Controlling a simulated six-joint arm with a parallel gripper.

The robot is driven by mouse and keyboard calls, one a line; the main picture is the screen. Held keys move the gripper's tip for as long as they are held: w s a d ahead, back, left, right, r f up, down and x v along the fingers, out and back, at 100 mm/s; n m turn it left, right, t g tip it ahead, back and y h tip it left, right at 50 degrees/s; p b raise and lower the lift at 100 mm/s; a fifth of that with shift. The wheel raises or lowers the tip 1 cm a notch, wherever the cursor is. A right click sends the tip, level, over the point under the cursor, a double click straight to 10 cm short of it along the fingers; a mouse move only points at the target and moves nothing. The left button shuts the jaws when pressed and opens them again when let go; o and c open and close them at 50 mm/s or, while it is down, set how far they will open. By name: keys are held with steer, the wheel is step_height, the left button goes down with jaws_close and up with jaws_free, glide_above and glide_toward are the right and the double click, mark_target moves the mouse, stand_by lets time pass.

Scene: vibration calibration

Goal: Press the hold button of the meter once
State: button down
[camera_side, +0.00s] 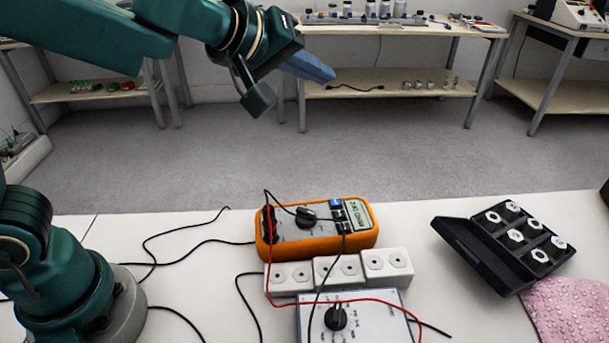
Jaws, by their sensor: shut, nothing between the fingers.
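The meter (318,246) lies on the white table in an orange casing, with a grey face, a dark dial (306,217) and a lit display (357,213) at its right end. A small group of buttons (338,212), one blue and others dark, sits between dial and display. Which one is the hold button is too small to read. Red and black leads run from the meter. My gripper (314,70) is high above and behind the meter in the picture, pointing down to the right. Its blue fingers are shut and empty, well apart from the meter.
White socket blocks (387,263) and a grey box with a knob (374,326) stand in front of the meter, with leads across them. An open black case (480,258) and a pink cloth (568,310) lie right. Loose cables lie left. Benches stand behind.

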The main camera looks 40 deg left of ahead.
steer(key=n+g, duration=0.1)
steer(key=g, duration=0.1)
glide_above(335, 202)
steer(key=a, duration=0.3)
step_height(335, 202, down, 6)
steer(key=shift+m+g+y, duration=0.3)
steer(key=d+f, duration=0.1)
steer(key=s+d+f, duration=0.1)
steer(key=d+f, duration=0.1)
steer(key=shift+d+f, duration=0.1)
steer(key=shift+f, duration=0.1)
steer(key=shift+f, duration=4.3)
steer(key=shift+f, duration=0.15)
steer(key=shift+f, duration=0.25)
